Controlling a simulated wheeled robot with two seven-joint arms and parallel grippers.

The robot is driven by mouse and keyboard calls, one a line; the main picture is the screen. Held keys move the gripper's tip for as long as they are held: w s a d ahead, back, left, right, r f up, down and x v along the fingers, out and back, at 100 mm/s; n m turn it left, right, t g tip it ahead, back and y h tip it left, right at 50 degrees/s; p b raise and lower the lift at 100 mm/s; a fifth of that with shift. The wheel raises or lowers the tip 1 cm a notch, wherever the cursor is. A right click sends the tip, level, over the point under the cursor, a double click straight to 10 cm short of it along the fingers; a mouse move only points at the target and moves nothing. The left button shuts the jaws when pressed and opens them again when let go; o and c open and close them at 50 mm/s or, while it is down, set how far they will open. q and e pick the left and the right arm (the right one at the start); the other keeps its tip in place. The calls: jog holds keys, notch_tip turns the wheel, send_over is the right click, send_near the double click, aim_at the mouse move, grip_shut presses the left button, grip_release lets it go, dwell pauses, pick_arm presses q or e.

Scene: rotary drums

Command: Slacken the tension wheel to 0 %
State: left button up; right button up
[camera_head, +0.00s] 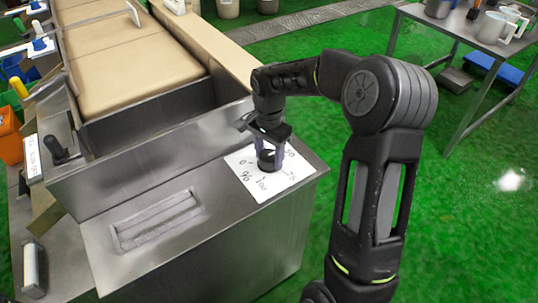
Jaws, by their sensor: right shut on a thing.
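The tension wheel (266,162) is a small dark knob on a white dial card (285,183) on top of the steel cabinet. The card carries marks, of which 0, 100, 75 and a % sign can be read. My right gripper (267,154) points down over the dial and is shut on the wheel, with a finger on either side. The gripper covers part of the wheel and the upper part of the card, so I cannot tell where the wheel points. My left gripper is not in view.
A recessed steel handle (157,220) lies left of the dial on the cabinet top. A raised steel wall (150,158) and a beige conveyor belt (130,65) stand behind. A table (470,40) with mugs is at upper right. Green floor (480,200) is open at right.

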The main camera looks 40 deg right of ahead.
jog(key=c, duration=0.4)
